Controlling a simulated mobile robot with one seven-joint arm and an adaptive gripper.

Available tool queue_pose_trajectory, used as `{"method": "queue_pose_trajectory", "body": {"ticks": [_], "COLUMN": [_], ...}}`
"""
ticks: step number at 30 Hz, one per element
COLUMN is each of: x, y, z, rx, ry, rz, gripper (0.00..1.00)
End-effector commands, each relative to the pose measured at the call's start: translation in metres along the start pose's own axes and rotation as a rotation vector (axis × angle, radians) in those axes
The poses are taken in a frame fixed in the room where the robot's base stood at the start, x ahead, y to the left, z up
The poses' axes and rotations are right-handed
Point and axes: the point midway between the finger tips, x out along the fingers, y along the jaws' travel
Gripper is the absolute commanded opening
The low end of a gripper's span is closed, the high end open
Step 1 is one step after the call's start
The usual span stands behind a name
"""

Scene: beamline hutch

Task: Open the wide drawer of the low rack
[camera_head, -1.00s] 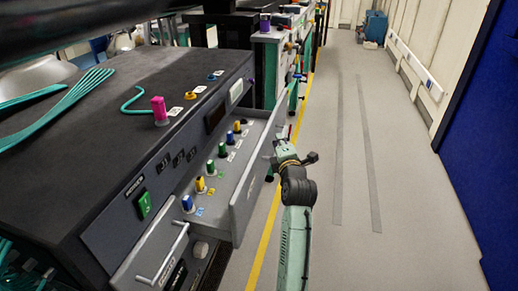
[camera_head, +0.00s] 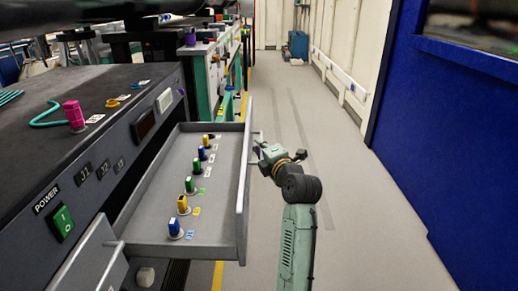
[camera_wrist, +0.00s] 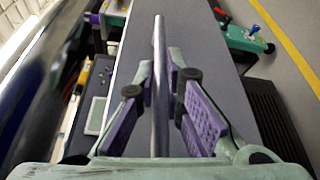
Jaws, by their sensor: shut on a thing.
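The wide drawer (camera_head: 243,205) of the low rack (camera_head: 98,165) stands pulled out in the head view. Its grey tray holds a row of several coloured knob-like pieces (camera_head: 188,185) with small labels. My gripper (camera_head: 259,146) is at the outer side of the drawer front, at its handle. In the wrist view, the metal handle bar (camera_wrist: 160,50) runs between the purple pads of my gripper (camera_wrist: 162,105). The gripper is shut on this bar. The exact pad contact is partly hidden in the head view.
Another bar handle (camera_head: 92,275) is on the rack's nearer front panel at lower left. Grey floor (camera_head: 350,215) is clear on the right, up to a blue wall (camera_head: 450,150).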

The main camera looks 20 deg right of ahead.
Motion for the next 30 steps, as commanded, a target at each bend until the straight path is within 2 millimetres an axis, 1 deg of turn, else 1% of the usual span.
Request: {"method": "queue_pose_trajectory", "body": {"ticks": [1,2,11,19,22,26,30], "x": [0.000,0.000,0.000,0.000,-0.005,-0.023,-0.054], "y": [0.000,0.000,0.000,0.000,0.000,0.000,0.000], "z": [0.000,0.000,0.000,0.000,0.000,0.001,0.000], "rx": [0.000,0.000,0.000,0.000,0.000,0.000,-0.001], "ry": [0.000,0.000,0.000,0.000,-0.001,-0.003,-0.003], "rz": [0.000,0.000,0.000,0.001,0.001,0.001,0.001], "gripper": [0.00,0.10,0.30,0.30,0.30,0.30,0.30]}}
